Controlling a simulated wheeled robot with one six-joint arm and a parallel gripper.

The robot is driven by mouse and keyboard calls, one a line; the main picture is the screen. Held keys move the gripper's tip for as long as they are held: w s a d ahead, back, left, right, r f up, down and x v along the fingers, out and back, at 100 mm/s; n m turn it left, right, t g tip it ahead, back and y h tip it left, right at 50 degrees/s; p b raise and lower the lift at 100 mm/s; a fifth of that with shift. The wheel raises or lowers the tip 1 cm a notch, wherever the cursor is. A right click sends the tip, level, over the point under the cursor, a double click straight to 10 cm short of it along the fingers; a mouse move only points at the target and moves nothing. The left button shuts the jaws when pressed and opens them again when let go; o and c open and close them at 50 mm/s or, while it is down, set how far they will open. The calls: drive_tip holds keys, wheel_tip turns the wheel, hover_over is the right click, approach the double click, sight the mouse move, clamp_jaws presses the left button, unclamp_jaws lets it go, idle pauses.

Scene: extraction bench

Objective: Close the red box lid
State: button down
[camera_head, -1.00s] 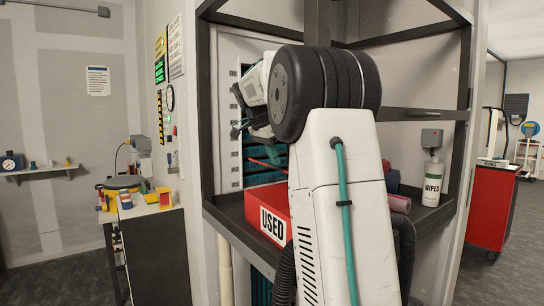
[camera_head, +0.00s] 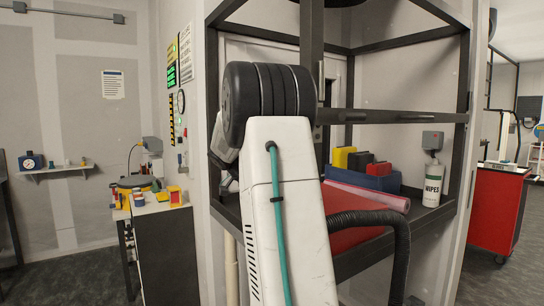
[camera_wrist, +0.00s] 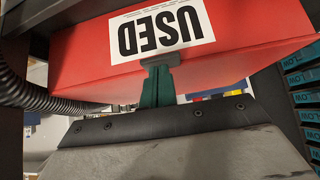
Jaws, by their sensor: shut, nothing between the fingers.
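The red box (camera_wrist: 85,62) fills the upper part of the wrist view, its white USED label (camera_wrist: 162,28) upside down. My gripper (camera_wrist: 158,68) has its green fingers together and empty, with the tips at the label's edge by the box face. I cannot tell whether they touch it. In the head view a flat red surface (camera_head: 352,238) shows behind my arm, probably part of the box. My arm hides the rest of the box and my gripper there. The lid's angle is not clear in either view.
A pink roll (camera_head: 372,194) lies on the shelf behind the red surface. A blue bin (camera_head: 375,182) with yellow, black and red blocks stands further back. A WIPES bottle (camera_head: 432,186) stands at the shelf's right. Dark frame posts (camera_head: 463,120) edge the shelf.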

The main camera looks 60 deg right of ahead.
drive_tip(key=shift+a+f, duration=0.25)
drive_tip(key=shift+f, duration=0.4)
drive_tip(key=d+r+v, duration=0.1)
drive_tip(key=d+v, duration=0.1)
drive_tip(key=v, duration=1.1)
drive_tip(key=shift+s+a+r, duration=0.25)
drive_tip(key=shift+r, duration=0.45)
